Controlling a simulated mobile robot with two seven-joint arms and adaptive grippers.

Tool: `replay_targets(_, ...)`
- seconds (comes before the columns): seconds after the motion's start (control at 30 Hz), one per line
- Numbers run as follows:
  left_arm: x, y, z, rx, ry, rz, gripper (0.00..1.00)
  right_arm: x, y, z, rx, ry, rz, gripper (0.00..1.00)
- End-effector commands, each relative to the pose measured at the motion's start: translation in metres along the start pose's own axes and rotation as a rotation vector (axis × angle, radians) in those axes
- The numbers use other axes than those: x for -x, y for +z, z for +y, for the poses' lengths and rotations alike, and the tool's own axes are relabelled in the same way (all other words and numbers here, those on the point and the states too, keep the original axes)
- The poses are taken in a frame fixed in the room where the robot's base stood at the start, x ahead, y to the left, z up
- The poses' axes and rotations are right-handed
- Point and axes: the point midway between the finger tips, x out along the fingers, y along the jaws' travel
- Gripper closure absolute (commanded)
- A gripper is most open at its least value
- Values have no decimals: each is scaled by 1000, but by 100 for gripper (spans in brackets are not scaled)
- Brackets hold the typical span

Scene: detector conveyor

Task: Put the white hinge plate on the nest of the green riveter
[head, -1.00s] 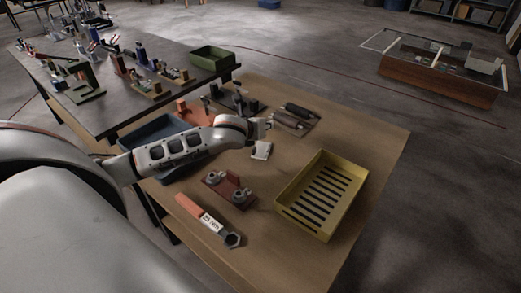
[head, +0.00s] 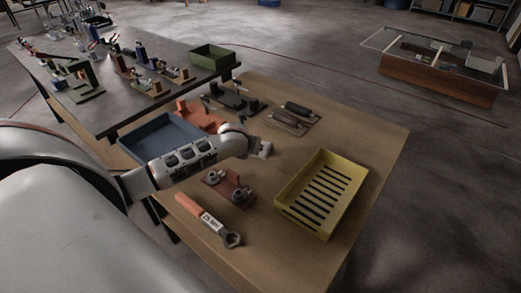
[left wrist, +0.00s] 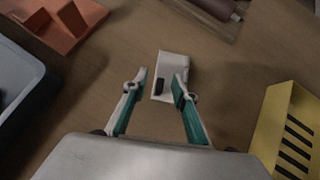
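The white hinge plate (head: 264,151) lies on the wooden table, partly hidden by my left gripper (head: 252,150). The left wrist view shows the white plate (left wrist: 173,66) with a dark slot, just beyond and between the fingertips of my left gripper (left wrist: 162,80). The fingers are apart, with the right finger overlapping the plate's right edge in the picture. A green machine, which looks like the green riveter (head: 86,82), stands on the dark table at the upper left. Its nest is too small to make out. My right gripper is not in view.
A yellow slotted tray (head: 280,205) stands to the right and a blue tray (head: 163,133) to the left. A red fixture (head: 229,190) and an orange-handled wrench (head: 212,222) lie nearer. Behind are an orange fixture (head: 200,113), dark cylinders (head: 291,119) and a green bin (head: 212,57).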

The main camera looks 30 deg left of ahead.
Motion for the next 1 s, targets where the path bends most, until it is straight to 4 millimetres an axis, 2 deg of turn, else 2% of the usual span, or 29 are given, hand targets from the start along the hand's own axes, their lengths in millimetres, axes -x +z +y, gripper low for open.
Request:
replay_targets(0.27, -4, 0, 0, 0, 0, 0, 72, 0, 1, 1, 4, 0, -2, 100)
replay_targets(0.3, -4, 0, 0, 0, 0, 0, 75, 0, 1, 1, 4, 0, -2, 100)
replay_targets(0.4, -4, 0, 0, 0, 0, 0, 100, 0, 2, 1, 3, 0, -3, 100)
replay_targets(0.8, -3, 1, 0, 0, -1, -2, 100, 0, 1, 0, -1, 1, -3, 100)
replay_targets(1.0, 6, 11, 0, 0, -1, -4, 100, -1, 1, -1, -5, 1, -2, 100)
